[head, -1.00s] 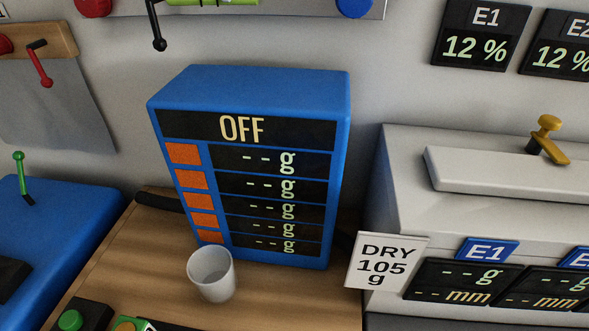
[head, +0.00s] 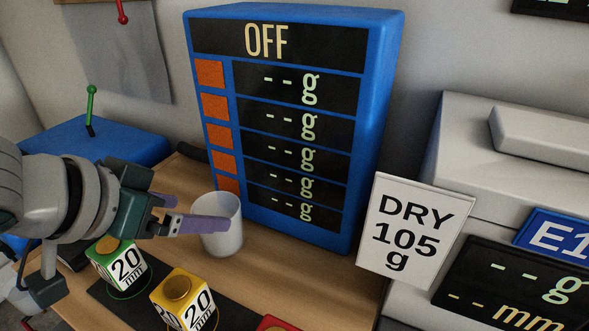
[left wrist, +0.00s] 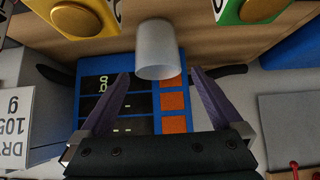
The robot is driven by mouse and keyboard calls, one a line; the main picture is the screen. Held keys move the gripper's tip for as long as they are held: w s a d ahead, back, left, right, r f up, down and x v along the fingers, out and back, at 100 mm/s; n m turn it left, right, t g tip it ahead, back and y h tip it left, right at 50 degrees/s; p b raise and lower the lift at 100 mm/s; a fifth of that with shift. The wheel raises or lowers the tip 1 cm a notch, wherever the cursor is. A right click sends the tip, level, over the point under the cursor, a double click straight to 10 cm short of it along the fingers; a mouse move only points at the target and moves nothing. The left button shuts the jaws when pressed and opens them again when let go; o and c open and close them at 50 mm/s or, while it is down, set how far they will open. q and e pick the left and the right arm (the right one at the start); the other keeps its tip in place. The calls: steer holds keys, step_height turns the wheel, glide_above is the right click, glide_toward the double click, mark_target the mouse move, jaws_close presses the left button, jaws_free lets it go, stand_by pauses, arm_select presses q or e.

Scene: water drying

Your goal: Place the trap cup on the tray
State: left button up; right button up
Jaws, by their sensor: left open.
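My left gripper (head: 200,212) is open, coming in from the left at the cup. In the head view one purple finger overlaps the cup's near side. In the left wrist view the cup lies between and just beyond the two fingertips (left wrist: 158,73); I cannot tell whether they touch it. I cannot clearly make out a tray. My right gripper is not in view.
The blue unit (head: 380,110) reading OFF stands close behind the cup. A green block (head: 119,266) and a yellow block (head: 184,302) marked 20 mm are on a dark strip in front. A DRY 105 g sign (head: 412,232) and a grey machine are at right.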

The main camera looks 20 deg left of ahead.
arm_select(q)
steer(key=b+x, duration=0.2)
steer(key=x, duration=0.5)
steer(key=shift+d+f, duration=0.1)
steer(key=shift+d, duration=0.1)
steer(key=shift+s, duration=0.1)
steer(key=shift+c, duration=0.2)
steer(key=c, duration=1.1)
